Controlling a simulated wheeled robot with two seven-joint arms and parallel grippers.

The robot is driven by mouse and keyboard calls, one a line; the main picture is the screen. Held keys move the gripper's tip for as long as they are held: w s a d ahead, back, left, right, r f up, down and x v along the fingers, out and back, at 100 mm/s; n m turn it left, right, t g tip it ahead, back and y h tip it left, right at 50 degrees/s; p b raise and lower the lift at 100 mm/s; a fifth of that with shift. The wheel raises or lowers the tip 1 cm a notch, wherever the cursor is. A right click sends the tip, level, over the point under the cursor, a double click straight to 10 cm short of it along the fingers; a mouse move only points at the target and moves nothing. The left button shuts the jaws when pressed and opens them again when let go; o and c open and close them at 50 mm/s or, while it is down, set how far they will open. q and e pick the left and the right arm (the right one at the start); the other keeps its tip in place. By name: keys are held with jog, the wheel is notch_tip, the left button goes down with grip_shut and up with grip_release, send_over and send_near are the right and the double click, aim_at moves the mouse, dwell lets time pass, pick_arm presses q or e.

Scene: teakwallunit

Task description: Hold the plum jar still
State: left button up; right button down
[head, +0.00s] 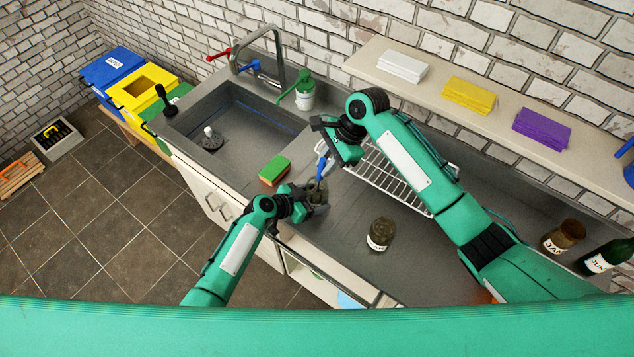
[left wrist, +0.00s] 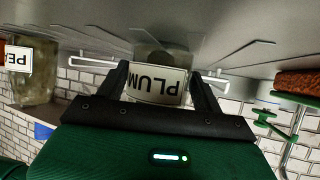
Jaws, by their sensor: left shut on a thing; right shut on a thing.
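The plum jar (head: 319,188) stands near the counter's front edge in the head view, partly hidden by my left gripper. Its PLUM label (left wrist: 157,84) shows upside down in the left wrist view, between the fingers. My left gripper (head: 309,201) is shut on this jar; its fingers (left wrist: 163,90) lie on either side of it. My right gripper (head: 326,155) is above the jar, shut on a thin blue-handled tool (head: 321,166). The tool points down to the jar's mouth; its lower end is hard to make out.
Another glass jar (head: 381,234) stands to the right on the counter. A green and orange sponge (head: 274,170) lies left of the plum jar, beside the sink (head: 225,120). A white wire rack (head: 391,177) lies behind, partly under my right arm. Brown jar (head: 563,236) and green bottle (head: 606,256) stand far right.

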jog(key=shift+w+d, duration=0.5)
jog(key=shift+w, duration=0.1)
jog(key=shift+s+a+r, duration=0.15)
jog(key=shift+a+r, duration=0.15)
jog(key=shift+a, duration=0.2)
notch_tip(320, 180, up, 15)
jog(key=shift+f, duration=0.2)
dwell(0.6)
dwell(0.5)
pick_arm(q)
jog(key=o, duration=0.5)
jog(key=shift+o, duration=0.2)
